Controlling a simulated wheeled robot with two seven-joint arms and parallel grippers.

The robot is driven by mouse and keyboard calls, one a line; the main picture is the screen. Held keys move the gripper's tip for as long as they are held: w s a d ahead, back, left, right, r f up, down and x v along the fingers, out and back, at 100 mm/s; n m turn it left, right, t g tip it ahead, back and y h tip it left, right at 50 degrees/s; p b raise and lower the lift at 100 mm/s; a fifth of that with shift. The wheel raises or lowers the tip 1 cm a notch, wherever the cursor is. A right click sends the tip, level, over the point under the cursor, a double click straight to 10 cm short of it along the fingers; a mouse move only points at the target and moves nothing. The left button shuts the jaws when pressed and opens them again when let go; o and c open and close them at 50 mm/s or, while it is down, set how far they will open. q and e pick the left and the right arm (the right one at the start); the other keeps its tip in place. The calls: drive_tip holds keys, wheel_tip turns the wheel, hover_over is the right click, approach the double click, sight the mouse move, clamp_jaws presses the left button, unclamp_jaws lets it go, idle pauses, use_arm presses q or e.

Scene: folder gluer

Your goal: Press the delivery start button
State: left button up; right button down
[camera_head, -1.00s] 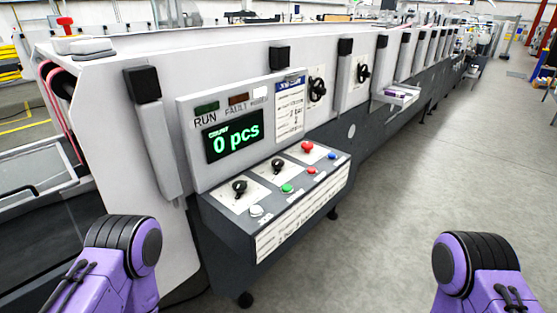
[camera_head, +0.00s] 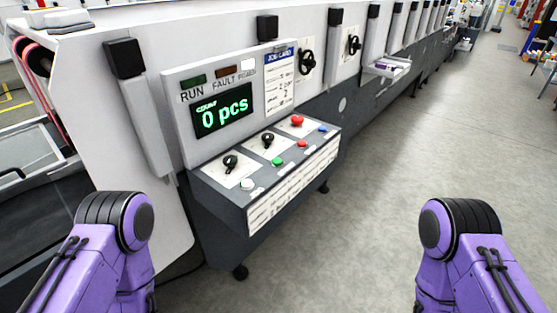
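The control console (camera_head: 220,213) juts out from the long machine, with buttons and knobs on its sloped top. A white button (camera_head: 247,184), a green button (camera_head: 276,163), a small red button (camera_head: 303,143) and a blue button (camera_head: 323,129) run along its front edge. Their labels are too small to read, so I cannot tell which is delivery start. A larger red button (camera_head: 297,121) and two black rotary knobs (camera_head: 230,163) sit behind them. The display (camera_head: 223,111) reads "0 pcs". Only purple arm links show at the lower left and lower right. Both grippers are out of view.
Black handwheels (camera_head: 306,62) are on the machine's side panels. A small tray (camera_head: 387,67) sticks out farther along. The grey floor (camera_head: 370,180) in front and to the right is clear.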

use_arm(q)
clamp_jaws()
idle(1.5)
